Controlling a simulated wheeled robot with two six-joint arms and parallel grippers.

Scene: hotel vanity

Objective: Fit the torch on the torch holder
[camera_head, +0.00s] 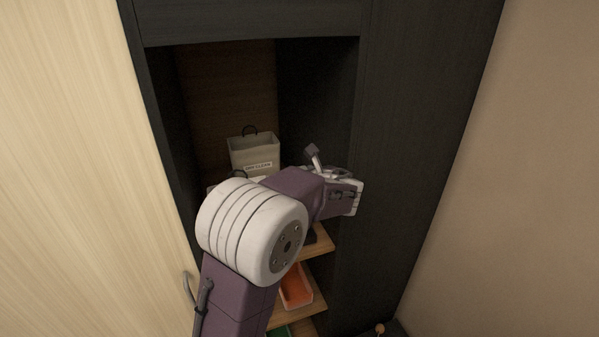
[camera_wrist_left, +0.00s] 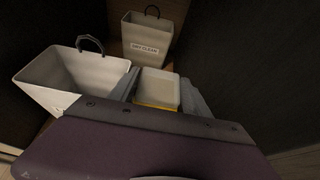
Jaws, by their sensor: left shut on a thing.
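My left gripper (camera_wrist_left: 158,92) is shut on a pale, squarish thing with a yellow lower edge (camera_wrist_left: 157,91). It sits between the two grey fingers. I cannot tell for sure that it is the torch. In the head view, my left arm reaches into a dark open cabinet, and its wrist hides the fingertips and the held thing. No torch holder can be made out in either view. My right gripper is not in view.
A labelled light bin (camera_head: 254,153) with a black handle stands at the back of the cabinet shelf. A second white bin (camera_wrist_left: 72,80) stands close on the left in the wrist view. Below, an orange tray (camera_head: 296,287) sits on a lower shelf. Dark cabinet walls bound both sides.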

